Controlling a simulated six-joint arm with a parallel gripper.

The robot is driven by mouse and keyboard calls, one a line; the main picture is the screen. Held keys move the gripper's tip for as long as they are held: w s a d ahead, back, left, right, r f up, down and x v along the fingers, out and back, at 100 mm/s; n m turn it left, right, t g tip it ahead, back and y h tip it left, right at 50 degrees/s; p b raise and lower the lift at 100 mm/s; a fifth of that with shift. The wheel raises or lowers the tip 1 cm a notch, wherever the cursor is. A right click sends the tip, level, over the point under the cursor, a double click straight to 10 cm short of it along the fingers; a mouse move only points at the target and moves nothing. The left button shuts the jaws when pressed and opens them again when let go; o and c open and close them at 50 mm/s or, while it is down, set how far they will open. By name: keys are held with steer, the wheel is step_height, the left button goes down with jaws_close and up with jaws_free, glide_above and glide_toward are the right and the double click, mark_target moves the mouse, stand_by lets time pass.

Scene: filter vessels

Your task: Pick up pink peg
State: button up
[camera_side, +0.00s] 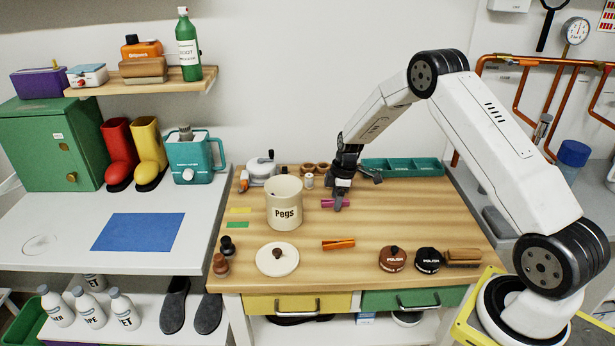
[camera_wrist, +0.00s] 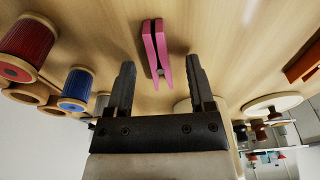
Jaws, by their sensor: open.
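The pink peg (camera_side: 328,203) lies on the wooden workbench, partly hidden by my gripper in the side view. In the wrist view the pink peg (camera_wrist: 156,50) lies just beyond and between my open fingers. My gripper (camera_side: 340,200) points down over the bench at the peg. In the wrist view my gripper (camera_wrist: 160,75) has its two dark fingers spread, with nothing held. The lower end of the peg reaches between the fingertips; I cannot tell whether either finger touches it.
A cream "Pegs" pot (camera_side: 284,205) stands left of my gripper, its lid (camera_side: 277,260) in front. An orange peg (camera_side: 338,244) lies nearer the front. A teal tray (camera_side: 402,168) is behind. Red (camera_wrist: 27,45) and blue (camera_wrist: 78,88) spools show in the wrist view.

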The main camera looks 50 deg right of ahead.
steer(key=shift+f, duration=0.15)
stand_by(0.3)
jaws_close()
